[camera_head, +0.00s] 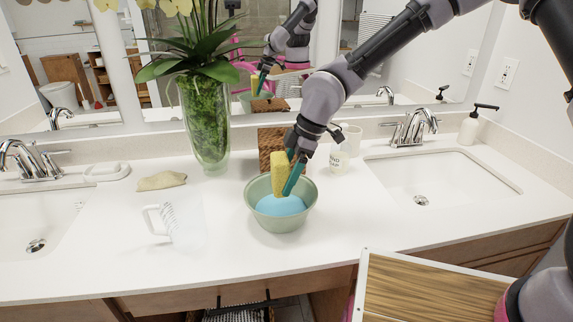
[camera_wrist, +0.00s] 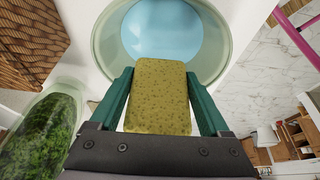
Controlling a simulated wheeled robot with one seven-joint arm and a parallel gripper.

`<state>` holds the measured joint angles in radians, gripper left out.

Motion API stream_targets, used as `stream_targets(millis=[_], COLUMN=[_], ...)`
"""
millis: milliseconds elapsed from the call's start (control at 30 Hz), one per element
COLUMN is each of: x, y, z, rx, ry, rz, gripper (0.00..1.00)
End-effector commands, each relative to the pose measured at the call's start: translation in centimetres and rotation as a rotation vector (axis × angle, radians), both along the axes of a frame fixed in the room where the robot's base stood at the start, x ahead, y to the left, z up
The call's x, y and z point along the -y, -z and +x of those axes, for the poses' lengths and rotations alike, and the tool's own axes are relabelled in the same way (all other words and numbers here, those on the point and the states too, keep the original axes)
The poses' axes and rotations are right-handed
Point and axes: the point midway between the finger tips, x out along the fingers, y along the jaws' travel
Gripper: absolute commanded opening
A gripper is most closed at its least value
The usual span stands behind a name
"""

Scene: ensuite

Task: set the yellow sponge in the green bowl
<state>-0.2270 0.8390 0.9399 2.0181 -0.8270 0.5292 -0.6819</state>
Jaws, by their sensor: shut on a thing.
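The yellow sponge (camera_head: 279,172) is held upright between the teal fingers of my gripper (camera_head: 291,174). In the wrist view the sponge (camera_wrist: 160,95) fills the gap between both fingers of my gripper (camera_wrist: 160,100). The green bowl (camera_head: 257,216) stands on the counter between the two sinks, with something light blue (camera_head: 281,205) inside it. The sponge is over the bowl's opening, at its back part in the head view. The bowl (camera_wrist: 104,72) also shows beyond the sponge in the wrist view. Whether the sponge touches the blue thing cannot be told.
A clear measuring jug (camera_head: 181,225) and a folded tan cloth (camera_head: 161,181) are left of the bowl. A tall glass vase with a plant (camera_head: 207,120) and a woven brown box (camera_head: 270,143) stand behind. A white cup (camera_head: 339,163) is right. Bare counter (camera_head: 225,259) lies in front.

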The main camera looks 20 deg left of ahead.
Motion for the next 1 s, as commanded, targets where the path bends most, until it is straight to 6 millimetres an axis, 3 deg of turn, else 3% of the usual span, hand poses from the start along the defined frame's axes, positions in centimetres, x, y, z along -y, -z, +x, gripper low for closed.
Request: stream_targets(millis=[233, 633, 667, 700, 1000], x=[0.0, 0.0, 0.0, 0.0, 0.0], y=[1.8, 2.2, 2.2, 2.2, 2.2], z=[0.0, 0.0, 0.0, 0.0, 0.0], rx=[0.000, 0.000, 0.000, 0.000, 0.000], ry=[-0.001, -0.001, -0.001, -0.001, -0.001], rz=[0.000, 0.000, 0.000, 0.000, 0.000], gripper=[0.28, 0.28, 0.92, 1.00, 1.00])
